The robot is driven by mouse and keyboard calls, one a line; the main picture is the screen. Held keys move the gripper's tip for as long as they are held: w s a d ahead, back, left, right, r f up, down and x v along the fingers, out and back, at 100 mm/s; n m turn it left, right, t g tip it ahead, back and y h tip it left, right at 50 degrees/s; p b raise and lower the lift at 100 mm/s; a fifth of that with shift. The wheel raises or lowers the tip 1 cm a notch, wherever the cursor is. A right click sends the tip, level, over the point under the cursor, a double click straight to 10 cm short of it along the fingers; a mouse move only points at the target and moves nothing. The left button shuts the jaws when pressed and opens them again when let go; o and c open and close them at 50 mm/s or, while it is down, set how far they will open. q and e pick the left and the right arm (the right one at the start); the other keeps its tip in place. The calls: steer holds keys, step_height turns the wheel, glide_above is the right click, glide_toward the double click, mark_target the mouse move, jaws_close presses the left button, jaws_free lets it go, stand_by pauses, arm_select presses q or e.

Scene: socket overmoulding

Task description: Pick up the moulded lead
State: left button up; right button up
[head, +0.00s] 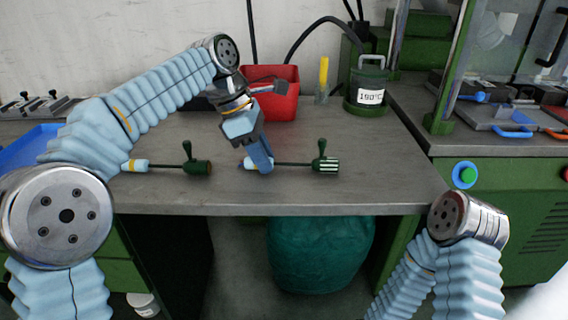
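Two lead-like pieces lie on the grey bench, each a thin dark rod between a pale end and a green handle with an upright knob. I cannot tell for certain which is the moulded lead. The right piece has a green-and-white striped handle (325,165); the left piece has a plain dark green handle (196,167) and a pale blue-white end with a yellow band. My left gripper (262,160) points down at the pale end of the right piece and partly hides it. Whether its fingers grip is unclear. My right gripper is out of view.
A red bin (282,97), a yellow-topped bottle (323,78) and a green pot labelled 190°C (369,90) stand behind. A blue tray (30,146) is at left. A green machine (500,190) is at right. The bench's right front is clear.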

mark_target(272, 159)
arm_select(q)
jaws_close()
steer(key=shift+r, duration=0.15)
steer(key=shift+r+p, duration=0.3)
steer(key=shift+r, duration=0.3)
step_height(272, 159, up, 2)
steer(key=shift+r+p, duration=0.1)
steer(key=shift+p, duration=0.25)
steer(key=s+d+r, duration=0.1)
steer(key=s+r, duration=0.8)
steer(key=s, duration=0.5)
steer(key=shift+r, duration=0.15)
